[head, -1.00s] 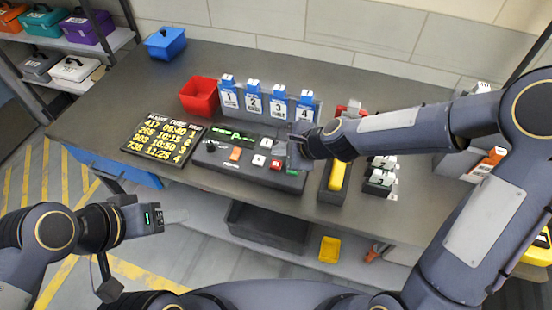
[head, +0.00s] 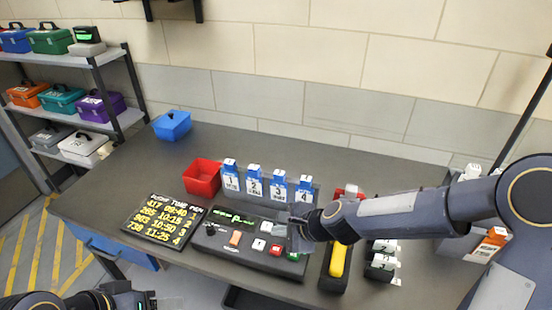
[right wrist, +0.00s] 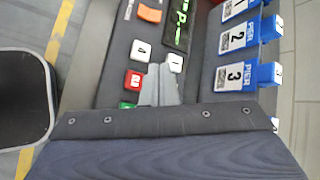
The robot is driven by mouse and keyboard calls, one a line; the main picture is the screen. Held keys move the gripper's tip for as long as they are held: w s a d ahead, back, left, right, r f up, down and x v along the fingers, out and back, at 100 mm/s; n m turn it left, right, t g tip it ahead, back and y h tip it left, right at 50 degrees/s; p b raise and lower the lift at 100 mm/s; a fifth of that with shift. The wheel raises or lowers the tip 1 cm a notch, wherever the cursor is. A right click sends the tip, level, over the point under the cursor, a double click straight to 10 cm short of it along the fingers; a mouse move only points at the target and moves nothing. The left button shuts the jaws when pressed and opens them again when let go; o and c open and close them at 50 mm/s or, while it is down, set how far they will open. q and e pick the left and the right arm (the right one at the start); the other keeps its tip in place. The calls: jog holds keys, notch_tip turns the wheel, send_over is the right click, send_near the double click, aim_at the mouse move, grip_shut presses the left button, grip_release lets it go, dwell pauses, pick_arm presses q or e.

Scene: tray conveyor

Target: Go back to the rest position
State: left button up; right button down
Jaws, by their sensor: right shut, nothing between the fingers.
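My right gripper (head: 297,233) is over the right part of the black button console (head: 212,240), its fingers among the buttons. It is shut and empty. In the right wrist view its closed grey fingers (right wrist: 160,88) lie between a white button (right wrist: 140,50) and another white button (right wrist: 175,64), beside a red button (right wrist: 134,79). I cannot tell whether they touch the console. My left gripper (head: 158,303) shows only in part at the bottom left edge, clear of the table; its jaw opening cannot be made out.
Blue numbered pier tags (head: 255,184) stand behind the console. A red bin (head: 201,178), a blue bin (head: 172,125) and a flight board (head: 163,222) are to the left. A yellow-handled tool (head: 338,262) is close right of the gripper. The back of the table is clear.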

jog(key=s+d+r+n+h, duration=0.1)
jog(key=s+d+r+n, duration=0.45)
jog(key=s+d, duration=0.25)
jog(key=s+d+r+n+h, duration=0.1)
jog(key=s+d+r+n, duration=0.4)
jog(key=s+d+n, duration=0.15)
jog(key=s+d+f+n+h, duration=0.1)
jog(key=s+d+n, duration=0.1)
jog(key=s+d, duration=0.3)
jog(key=s, duration=0.3)
jog(key=shift+s+h, duration=0.3)
jog(key=shift+s, duration=0.1)
jog(key=shift+f, duration=0.1)
